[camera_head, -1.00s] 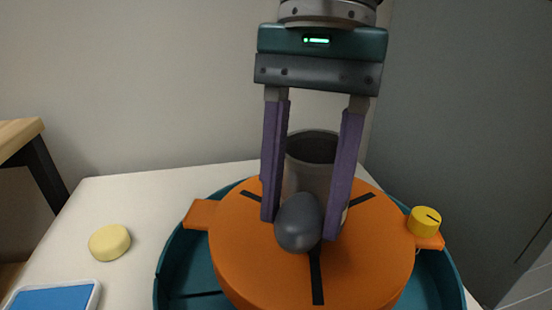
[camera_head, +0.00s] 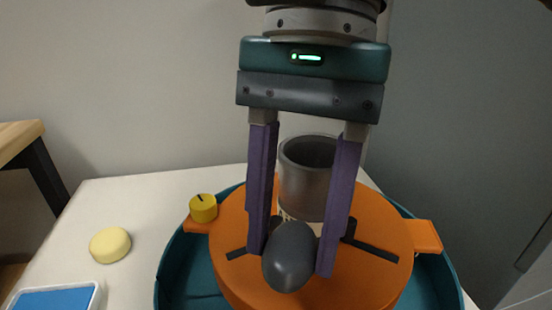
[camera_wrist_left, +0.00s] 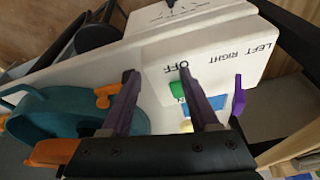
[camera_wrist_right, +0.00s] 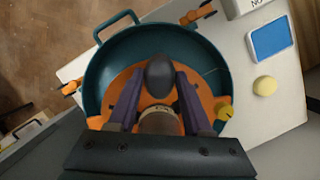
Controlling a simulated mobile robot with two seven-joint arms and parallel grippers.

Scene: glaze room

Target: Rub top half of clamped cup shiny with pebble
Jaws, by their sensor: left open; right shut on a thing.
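The cup (camera_head: 306,185) stands upright on the round orange wheel head (camera_head: 370,285). Its upper part is dark grey and its lower part paler; in the right wrist view the cup (camera_wrist_right: 160,123) is partly hidden between the fingers. My right gripper (camera_head: 290,262) points down with purple fingers shut on a smooth dark grey pebble (camera_head: 289,258), in front of the cup in the head view. I cannot tell whether the pebble touches the cup. My left gripper (camera_wrist_left: 157,75) shows only in the left wrist view, open and empty, above a white control box (camera_wrist_left: 215,45).
A teal basin (camera_head: 175,268) surrounds the wheel head, which has a yellow knob (camera_head: 203,208) on one lug. A yellow sponge (camera_head: 110,245) and a blue pad in a white tray (camera_head: 55,300) lie at left. The control box bears a green switch (camera_wrist_left: 178,90) and a purple lever (camera_wrist_left: 238,97).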

